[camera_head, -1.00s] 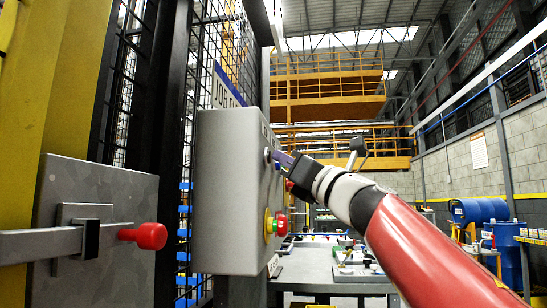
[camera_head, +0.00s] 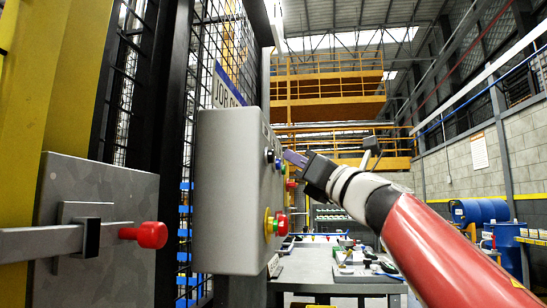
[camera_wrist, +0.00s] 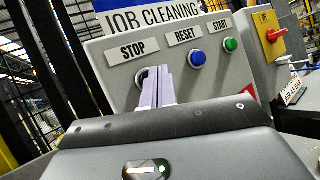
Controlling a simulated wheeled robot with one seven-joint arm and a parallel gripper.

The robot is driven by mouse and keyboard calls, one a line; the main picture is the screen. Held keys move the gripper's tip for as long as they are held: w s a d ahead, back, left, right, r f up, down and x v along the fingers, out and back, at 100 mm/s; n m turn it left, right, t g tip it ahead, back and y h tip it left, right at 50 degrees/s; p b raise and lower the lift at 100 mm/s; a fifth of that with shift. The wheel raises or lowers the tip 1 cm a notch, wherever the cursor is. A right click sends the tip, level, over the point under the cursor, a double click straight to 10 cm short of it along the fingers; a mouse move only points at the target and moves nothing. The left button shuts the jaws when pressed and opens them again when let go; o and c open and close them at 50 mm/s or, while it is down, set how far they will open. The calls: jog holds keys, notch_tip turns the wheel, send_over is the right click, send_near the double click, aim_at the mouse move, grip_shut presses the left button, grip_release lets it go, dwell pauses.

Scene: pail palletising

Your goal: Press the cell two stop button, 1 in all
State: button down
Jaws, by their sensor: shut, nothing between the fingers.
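A grey control box (camera_head: 228,190) stands left of centre in the head view, its button face turned to the right. In the wrist view its face (camera_wrist: 112,84) bears a STOP label (camera_wrist: 132,49), a blue button (camera_wrist: 197,58) under RESET and a green button (camera_wrist: 231,44) under START. A dark round button (camera_head: 269,155) sits at the near upper part of the face; in the wrist view it is mostly hidden behind my fingers, below the STOP label. My gripper (camera_head: 288,155) is shut and empty, its tips just off the face. No cell number is readable.
A red knob (camera_head: 150,235) on a latch plate is at left. A second box with a red switch (camera_wrist: 275,34) is beyond. A cluttered table (camera_head: 335,280) stands behind; mesh fencing is at left.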

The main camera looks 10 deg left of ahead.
jog(key=d, duration=0.4)
jog(key=shift+s+d, duration=0.1)
jog(key=shift+d, duration=0.2)
dwell(0.6)
